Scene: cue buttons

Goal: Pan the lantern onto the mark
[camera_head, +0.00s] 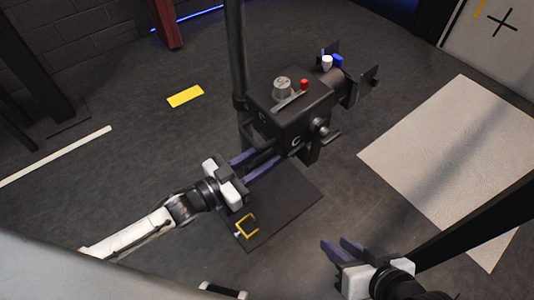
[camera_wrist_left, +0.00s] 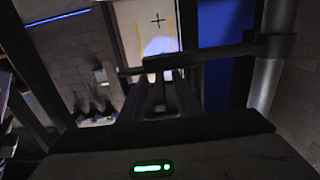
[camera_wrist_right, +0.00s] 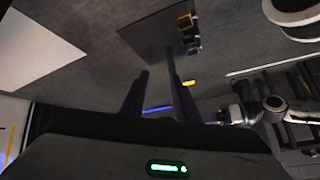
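The lantern (camera_head: 290,100) is a black box on a dark pole, with a grey knob, a red button and side flaps. The mark is a black cross (camera_head: 502,22) on a pale panel at the top right; the left wrist view also shows the cross (camera_wrist_left: 158,20), with a bright light spot (camera_wrist_left: 160,46) below it. My left gripper (camera_head: 266,157) is behind the lantern, its fingers apart, with a dark part of the lantern between them; contact is unclear. My right gripper (camera_head: 337,244) is open and empty, low and apart from the lantern.
A dark floor plate (camera_head: 290,205) with a yellow bracket (camera_head: 246,226) lies below the lantern. A pale mat (camera_head: 450,140) lies at right and a yellow floor strip (camera_head: 185,96) at left. The dark pole (camera_head: 236,50) rises beside the lantern. A red post (camera_head: 166,25) stands behind.

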